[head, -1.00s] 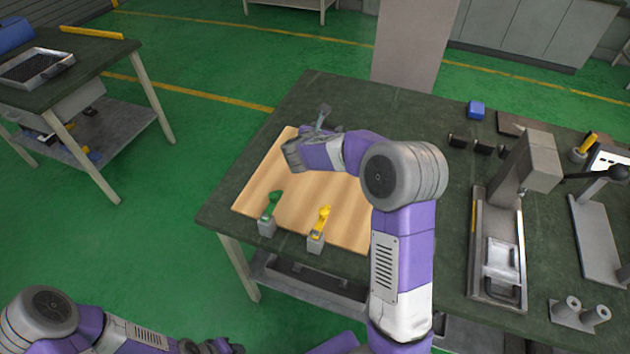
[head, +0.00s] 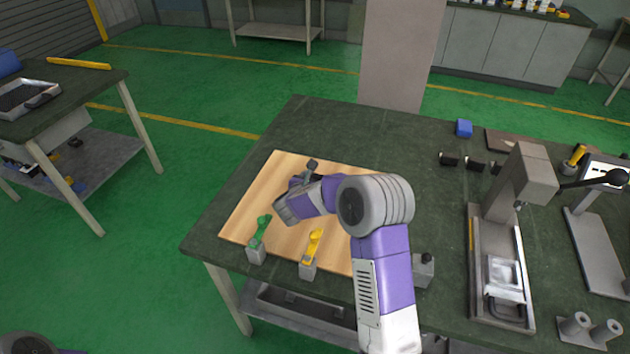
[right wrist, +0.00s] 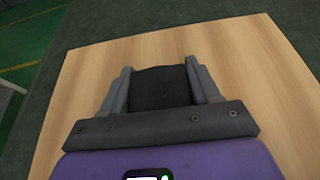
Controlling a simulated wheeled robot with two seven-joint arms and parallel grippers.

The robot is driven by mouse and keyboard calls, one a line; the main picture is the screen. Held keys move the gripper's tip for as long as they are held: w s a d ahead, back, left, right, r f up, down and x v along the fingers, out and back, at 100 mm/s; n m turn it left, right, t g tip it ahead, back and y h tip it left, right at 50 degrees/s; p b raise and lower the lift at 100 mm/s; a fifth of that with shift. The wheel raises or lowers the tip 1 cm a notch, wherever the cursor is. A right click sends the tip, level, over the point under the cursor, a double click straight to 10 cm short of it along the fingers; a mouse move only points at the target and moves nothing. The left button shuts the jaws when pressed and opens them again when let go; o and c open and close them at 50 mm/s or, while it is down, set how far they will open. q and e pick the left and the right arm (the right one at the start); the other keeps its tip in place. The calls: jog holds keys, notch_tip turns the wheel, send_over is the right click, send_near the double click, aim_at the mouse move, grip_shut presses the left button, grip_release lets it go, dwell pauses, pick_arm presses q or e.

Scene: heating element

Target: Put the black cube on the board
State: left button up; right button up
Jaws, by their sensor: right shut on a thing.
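The board (head: 262,190) is a light wooden panel lying on the dark green table. My right gripper (head: 307,174) is over the far part of the board and is shut on the black cube (head: 313,163). In the right wrist view, the black cube (right wrist: 162,88) sits between the two grey fingers of the right gripper (right wrist: 164,92), with the board (right wrist: 250,75) around and below it. I cannot tell whether the cube touches the board or hangs just above it. My left gripper is out of view.
A green-handled clamp (head: 258,245) and a yellow-handled clamp (head: 311,252) stand at the board's near edge. A grey press (head: 535,180) stands further right.

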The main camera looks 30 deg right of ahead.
jog(key=shift+r, duration=0.2)
jog(key=shift+f, duration=0.15)
jog(key=o, duration=1)
jog(key=shift+f+b, duration=0.15)
jog(key=shift+b, duration=0.15)
jog(key=shift+c, duration=0.2)
jog(key=o, duration=0.5)
jog(key=shift+c, duration=0.2)
jog(key=shift+r, duration=0.2)
jog(key=shift+s+a+r+p, duration=0.1)
jog(key=shift+r+p, duration=0.05)
jog(key=shift+p, duration=0.25)
jog(key=p+v, duration=0.1)
jog(key=v, duration=1)
jog(key=shift+s+a, duration=0.3)
